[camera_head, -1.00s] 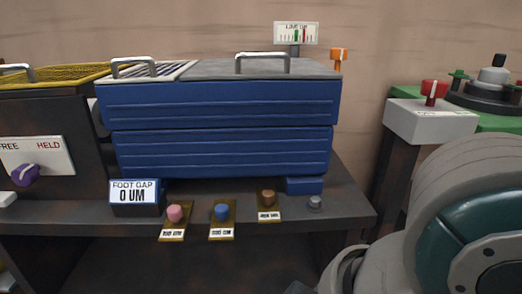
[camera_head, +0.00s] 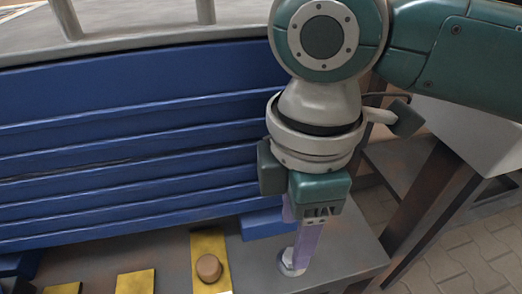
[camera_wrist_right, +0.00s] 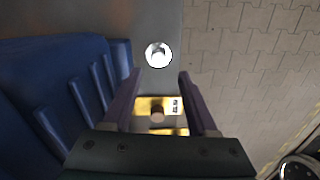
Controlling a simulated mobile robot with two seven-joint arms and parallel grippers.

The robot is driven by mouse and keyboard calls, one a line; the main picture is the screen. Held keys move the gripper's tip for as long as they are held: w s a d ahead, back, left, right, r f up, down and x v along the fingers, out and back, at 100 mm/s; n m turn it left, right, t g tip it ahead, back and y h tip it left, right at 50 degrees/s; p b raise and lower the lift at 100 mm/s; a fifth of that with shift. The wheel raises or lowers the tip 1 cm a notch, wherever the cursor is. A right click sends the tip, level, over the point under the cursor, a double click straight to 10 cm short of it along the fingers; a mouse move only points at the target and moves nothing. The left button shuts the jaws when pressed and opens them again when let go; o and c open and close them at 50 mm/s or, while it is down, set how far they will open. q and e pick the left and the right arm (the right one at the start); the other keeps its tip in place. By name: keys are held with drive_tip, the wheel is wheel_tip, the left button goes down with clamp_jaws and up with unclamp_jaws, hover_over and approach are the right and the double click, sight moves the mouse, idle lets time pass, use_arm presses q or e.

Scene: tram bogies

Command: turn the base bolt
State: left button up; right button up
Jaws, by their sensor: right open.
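The base bolt (camera_head: 291,264) is a small silver bolt on the dark bench top, near its right end. It stands beside the foot of the blue block. My right gripper (camera_head: 298,238) comes down from above with its purple fingers over the bolt, and one finger partly covers it. In the right wrist view the bolt (camera_wrist_right: 158,54) shows bright and uncovered. It appears ahead of the two open fingertips (camera_wrist_right: 155,80), near the line midway between them. My left gripper is not in view.
The big blue ribbed block (camera_head: 120,150) rises close to the gripper's left. A brown knob (camera_head: 208,267) on a yellow plate stands left of the bolt. The bench edge drops to a paved floor (camera_head: 470,255) on the right.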

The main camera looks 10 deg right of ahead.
sight(290, 255)
wheel_tip(290, 255, down, 6)
drive_tip(key=shift+f+b, duration=0.1)
drive_tip(key=shift+b, duration=1.05)
drive_tip(key=shift+w, duration=0.1)
clamp_jaws()
